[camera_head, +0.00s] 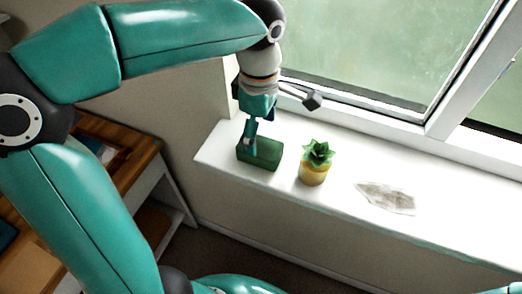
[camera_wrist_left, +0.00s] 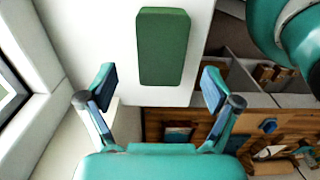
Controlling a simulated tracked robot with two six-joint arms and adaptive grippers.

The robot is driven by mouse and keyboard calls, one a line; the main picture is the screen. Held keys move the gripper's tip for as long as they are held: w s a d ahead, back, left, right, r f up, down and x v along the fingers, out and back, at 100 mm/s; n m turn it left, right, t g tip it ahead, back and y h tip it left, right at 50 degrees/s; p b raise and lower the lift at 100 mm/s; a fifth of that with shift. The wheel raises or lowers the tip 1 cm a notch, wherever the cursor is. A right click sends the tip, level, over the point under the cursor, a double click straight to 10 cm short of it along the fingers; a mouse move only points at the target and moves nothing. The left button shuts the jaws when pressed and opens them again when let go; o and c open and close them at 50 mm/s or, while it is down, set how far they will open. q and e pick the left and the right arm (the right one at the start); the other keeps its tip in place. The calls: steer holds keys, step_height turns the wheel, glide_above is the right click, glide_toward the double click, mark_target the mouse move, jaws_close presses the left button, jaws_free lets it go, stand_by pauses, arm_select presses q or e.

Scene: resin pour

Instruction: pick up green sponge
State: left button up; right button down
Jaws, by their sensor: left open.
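The green sponge (camera_head: 262,154) is a dark green block lying on the white windowsill, left of a small potted plant in the head view. In the left wrist view the sponge (camera_wrist_left: 163,47) lies ahead of the fingertips, between their lines. My left gripper (camera_head: 252,132) comes down over the sponge from above in the head view, and one finger overlaps its left part. In the left wrist view my left gripper (camera_wrist_left: 158,88) is open, its fingers apart with nothing between the tips. I cannot tell whether a finger touches the sponge. My right gripper is not in view.
A succulent in a yellow pot (camera_head: 314,172) stands close right of the sponge. A flat, pale, crumpled piece (camera_head: 388,197) lies farther right on the windowsill (camera_head: 455,225). A window handle (camera_head: 312,101) sticks out behind the gripper. A wooden-topped shelf (camera_head: 118,150) stands at the left.

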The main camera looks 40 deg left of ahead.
mark_target(260, 145)
arm_select(q)
steer(key=shift+d+f, duration=0.1)
steer(key=shift+f, duration=2.5)
steer(key=c, duration=0.8)
